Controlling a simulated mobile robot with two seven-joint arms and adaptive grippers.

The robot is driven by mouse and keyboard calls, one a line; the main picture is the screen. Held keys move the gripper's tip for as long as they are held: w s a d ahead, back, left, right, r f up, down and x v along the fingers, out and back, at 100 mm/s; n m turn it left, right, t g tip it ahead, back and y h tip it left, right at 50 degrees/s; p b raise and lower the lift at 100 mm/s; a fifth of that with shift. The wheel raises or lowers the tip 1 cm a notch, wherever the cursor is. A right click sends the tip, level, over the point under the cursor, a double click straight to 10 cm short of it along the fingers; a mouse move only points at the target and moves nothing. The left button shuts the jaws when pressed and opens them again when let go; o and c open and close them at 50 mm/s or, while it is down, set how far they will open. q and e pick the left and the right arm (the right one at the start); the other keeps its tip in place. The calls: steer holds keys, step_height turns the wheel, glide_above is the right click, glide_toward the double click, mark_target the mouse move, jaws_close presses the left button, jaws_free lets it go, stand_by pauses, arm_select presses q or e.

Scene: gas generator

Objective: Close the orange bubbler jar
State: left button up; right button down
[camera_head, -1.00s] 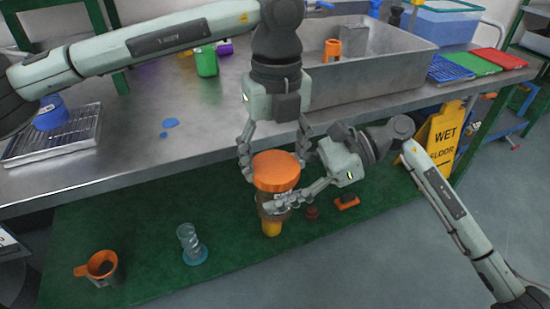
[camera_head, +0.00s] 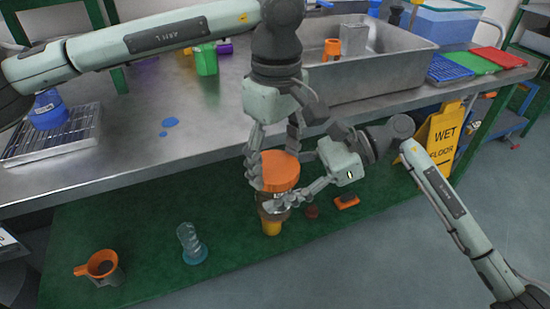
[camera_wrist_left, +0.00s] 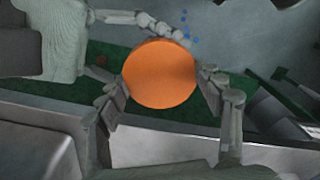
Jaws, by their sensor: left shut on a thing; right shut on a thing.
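The orange bubbler jar (camera_head: 270,227) has a wide orange lid (camera_head: 279,170) at its top and a yellow-orange lower part. My left gripper (camera_head: 274,182) comes down from above and is shut on the lid, one finger on each side. In the left wrist view the round orange lid (camera_wrist_left: 160,73) sits between the left fingers (camera_wrist_left: 163,92). My right gripper (camera_head: 279,200) reaches in from the right and is shut on the jar's body just below the lid. The fingers partly hide the jar's middle, so I cannot tell how the lid sits on the rim.
An orange-rimmed cup (camera_head: 104,266), a clear glass piece with a blue base (camera_head: 192,245) and a small orange-and-black item (camera_head: 347,202) stand on the green lower shelf (camera_head: 150,225). The steel table edge (camera_head: 130,188) runs behind the jar. A metal sink (camera_head: 375,75) is above right.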

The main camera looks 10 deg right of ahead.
arm_select(q)
steer(key=m, duration=0.7)
steer(key=o, duration=1.4)
step_height(320, 180, up, 12)
